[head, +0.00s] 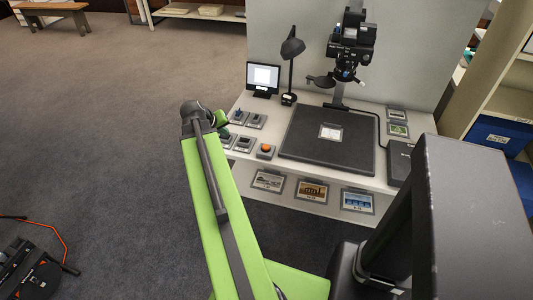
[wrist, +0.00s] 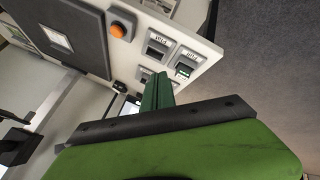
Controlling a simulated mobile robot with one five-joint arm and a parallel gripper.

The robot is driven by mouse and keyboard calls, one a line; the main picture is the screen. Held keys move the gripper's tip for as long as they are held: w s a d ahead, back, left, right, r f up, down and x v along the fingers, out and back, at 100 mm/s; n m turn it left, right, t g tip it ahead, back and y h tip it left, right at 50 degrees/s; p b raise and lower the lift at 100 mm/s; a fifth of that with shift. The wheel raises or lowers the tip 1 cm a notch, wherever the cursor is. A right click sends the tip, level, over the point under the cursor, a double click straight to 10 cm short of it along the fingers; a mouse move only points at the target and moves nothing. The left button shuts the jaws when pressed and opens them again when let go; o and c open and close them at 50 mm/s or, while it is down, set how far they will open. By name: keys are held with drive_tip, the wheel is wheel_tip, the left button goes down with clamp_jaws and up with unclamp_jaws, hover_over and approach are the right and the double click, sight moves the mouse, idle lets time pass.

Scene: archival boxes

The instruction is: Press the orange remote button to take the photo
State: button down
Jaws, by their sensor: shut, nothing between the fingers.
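The orange remote button (head: 266,148) sits on a small grey box at the front left of the white table (head: 235,165), beside the dark copy board (head: 300,150). In the wrist view the button (wrist: 118,30) shows at the upper left, clear of my fingers. My gripper (head: 222,118) is partly hidden behind my green arm in the head view, to the left of the button. In the wrist view its green fingers (wrist: 160,82) are together and empty, pointing towards the table with the control boxes. The camera (head: 351,45) hangs on its stand above a pale sheet (head: 330,132) on the board.
Several grey control boxes (head: 256,121) stand left of the board. A monitor (head: 263,79) and a black lamp (head: 291,48) are behind them. Framed pictures (head: 313,190) lie along the lower front. Shelves with blue boxes (head: 500,134) stand right. Carpet (head: 110,110) at left is open.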

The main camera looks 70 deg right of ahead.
drive_tip(key=m+g+h+b, duration=0.1)
drive_tip(key=m+g+b, duration=0.1)
hover_over(265, 147)
drive_tip(key=shift+a+f, duration=0.15)
drive_tip(key=shift+f, duration=0.2)
wheel_tip(265, 147, down, 9)
drive_tip(key=b, duration=0.9)
drive_tip(key=shift+r, duration=0.1)
idle(0.8)
drive_tip(key=shift+f+b, duration=0.4)
drive_tip(key=shift+f, duration=0.05)
